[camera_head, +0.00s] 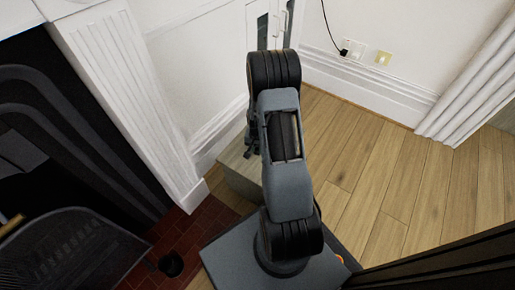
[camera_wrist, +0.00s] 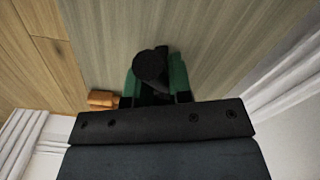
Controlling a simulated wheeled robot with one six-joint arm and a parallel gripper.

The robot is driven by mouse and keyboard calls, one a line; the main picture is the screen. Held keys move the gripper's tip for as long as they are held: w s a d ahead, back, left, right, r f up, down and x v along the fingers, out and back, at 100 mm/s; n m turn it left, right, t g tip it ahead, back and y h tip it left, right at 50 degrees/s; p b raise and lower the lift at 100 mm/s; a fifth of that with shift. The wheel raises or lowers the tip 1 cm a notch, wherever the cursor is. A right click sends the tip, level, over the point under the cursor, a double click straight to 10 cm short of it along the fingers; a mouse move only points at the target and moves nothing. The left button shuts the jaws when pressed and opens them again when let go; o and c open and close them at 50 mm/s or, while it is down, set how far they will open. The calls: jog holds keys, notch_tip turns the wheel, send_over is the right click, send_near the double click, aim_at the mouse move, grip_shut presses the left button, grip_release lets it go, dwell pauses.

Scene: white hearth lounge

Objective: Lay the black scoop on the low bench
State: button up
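The black scoop (camera_wrist: 151,67) shows in the wrist view as a dark rounded shape between the green fingers of my gripper (camera_wrist: 157,84). My gripper looks shut on it, with dark parts filling the space between the fingers. The low bench (camera_wrist: 215,35) is a grey wood-grained surface under the scoop; I cannot tell whether they touch. In the head view the low bench (camera_head: 238,184) is a pale box by the white wall, partly hidden by my arm. My gripper (camera_head: 250,140) is mostly hidden behind the arm there, and the scoop cannot be made out.
A small orange-brown object (camera_wrist: 102,99) lies left of my gripper in the wrist view. A white fireplace pillar (camera_head: 125,95) stands left of the bench. A dark mesh item (camera_head: 70,250) and a small black round object (camera_head: 171,264) are at lower left. The wooden floor (camera_head: 400,190) at right is clear.

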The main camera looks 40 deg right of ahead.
jog(key=o, duration=0.4)
jog(key=shift+o, duration=0.2)
notch_tip(320, 180, up, 12)
jog(key=p, duration=0.6)
jog(key=s+a+r+n+t, duration=0.25)
jog(key=a+r+n, duration=0.25)
jog(key=a+r, duration=0.7)
jog(key=s+a+r+n, duration=0.4)
jog(key=s+a+r, duration=0.1)
jog(key=s+r, duration=0.3)
jog(key=shift+s+a+r, duration=0.3)
jog(key=shift+s+a, duration=0.05)
jog(key=shift+s, duration=0.45)
jog(key=shift+t, duration=0.25)
